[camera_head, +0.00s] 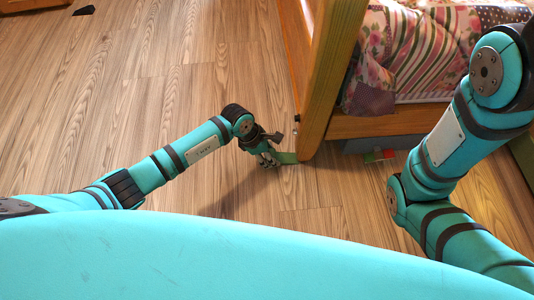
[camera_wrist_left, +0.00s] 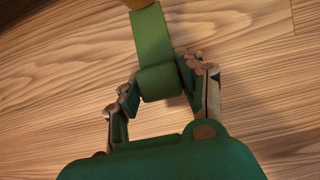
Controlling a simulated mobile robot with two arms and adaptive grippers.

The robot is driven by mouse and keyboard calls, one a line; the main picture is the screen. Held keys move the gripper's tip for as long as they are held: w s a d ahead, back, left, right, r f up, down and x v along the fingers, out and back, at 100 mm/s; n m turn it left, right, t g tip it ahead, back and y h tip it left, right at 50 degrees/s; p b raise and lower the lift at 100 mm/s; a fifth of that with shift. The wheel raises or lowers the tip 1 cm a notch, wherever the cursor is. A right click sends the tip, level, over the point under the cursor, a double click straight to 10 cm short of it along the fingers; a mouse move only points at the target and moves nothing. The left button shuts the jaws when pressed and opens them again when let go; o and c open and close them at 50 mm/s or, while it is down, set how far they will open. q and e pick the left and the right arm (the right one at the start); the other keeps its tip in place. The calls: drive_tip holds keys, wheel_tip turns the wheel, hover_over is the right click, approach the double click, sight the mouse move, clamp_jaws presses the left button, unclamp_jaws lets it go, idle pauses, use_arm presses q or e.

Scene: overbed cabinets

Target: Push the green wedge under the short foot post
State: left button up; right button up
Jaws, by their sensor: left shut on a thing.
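The green wedge (camera_head: 287,158) lies at floor level by the bottom of the wooden foot post (camera_head: 317,100) in the head view. In the left wrist view the wedge (camera_wrist_left: 153,45) runs away from my left gripper (camera_wrist_left: 158,84), whose fingers are shut on its near end. The wedge's far end meets the post's base (camera_wrist_left: 139,3) at the top edge; I cannot tell whether it is under the post. My left gripper (camera_head: 269,160) is low over the floor, left of the post. My right gripper is not in view; only the right arm shows.
The bed's wooden side rail (camera_head: 375,124) and flowered bedding (camera_head: 420,50) are right of the post. The wood floor (camera_head: 140,70) left of the post is mostly clear.

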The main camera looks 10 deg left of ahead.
use_arm(q)
drive_tip(key=shift+w+d, duration=0.15)
drive_tip(key=shift+d, duration=0.4)
drive_tip(key=o, duration=1.3)
drive_tip(key=shift+c, duration=0.2)
